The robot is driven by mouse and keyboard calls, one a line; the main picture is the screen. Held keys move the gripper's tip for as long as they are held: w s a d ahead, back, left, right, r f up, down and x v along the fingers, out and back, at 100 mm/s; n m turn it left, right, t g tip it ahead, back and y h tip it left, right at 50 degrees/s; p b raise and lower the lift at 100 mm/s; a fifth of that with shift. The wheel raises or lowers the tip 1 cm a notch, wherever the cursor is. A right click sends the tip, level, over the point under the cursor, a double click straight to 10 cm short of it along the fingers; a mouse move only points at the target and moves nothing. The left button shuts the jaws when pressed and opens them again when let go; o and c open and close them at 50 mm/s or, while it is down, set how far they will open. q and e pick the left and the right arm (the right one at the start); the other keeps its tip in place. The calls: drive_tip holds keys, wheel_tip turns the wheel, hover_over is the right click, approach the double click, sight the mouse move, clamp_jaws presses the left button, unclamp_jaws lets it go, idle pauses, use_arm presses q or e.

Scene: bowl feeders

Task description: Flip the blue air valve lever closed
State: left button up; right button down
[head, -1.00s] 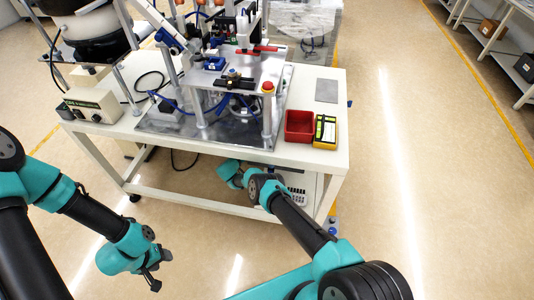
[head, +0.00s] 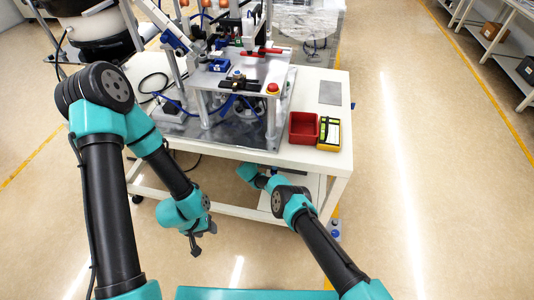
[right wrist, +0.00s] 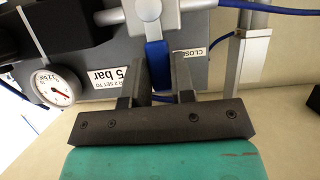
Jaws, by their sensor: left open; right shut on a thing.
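The blue valve lever (right wrist: 157,65) hangs below a grey metal valve body (right wrist: 150,15) in the right wrist view, pointing down the picture. My right gripper (right wrist: 158,78) is shut on the lever, one dark finger on each side of it. A label reading "CLOSE", its end cut off by my finger (right wrist: 194,53), is just right of the lever. In the head view the right gripper and the valve are hidden below the table. My left gripper (head: 197,243) is open and empty, low in front of the table.
A blue hose (right wrist: 270,8) runs along the top right. The white table (head: 315,160) carries a red bin (head: 303,127), a yellow-black device (head: 329,133) and the feeder machine.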

drive_tip(key=shift+d, duration=0.1)
idle(0.4)
drive_tip(key=c, duration=1)
unclamp_jaws()
drive_tip(key=shift+o, duration=0.2)
drive_tip(key=shift+s+r, duration=0.1)
drive_tip(key=v, duration=1.7)
drive_tip(key=shift+s+d, duration=0.1)
drive_tip(key=shift+d, duration=0.05)
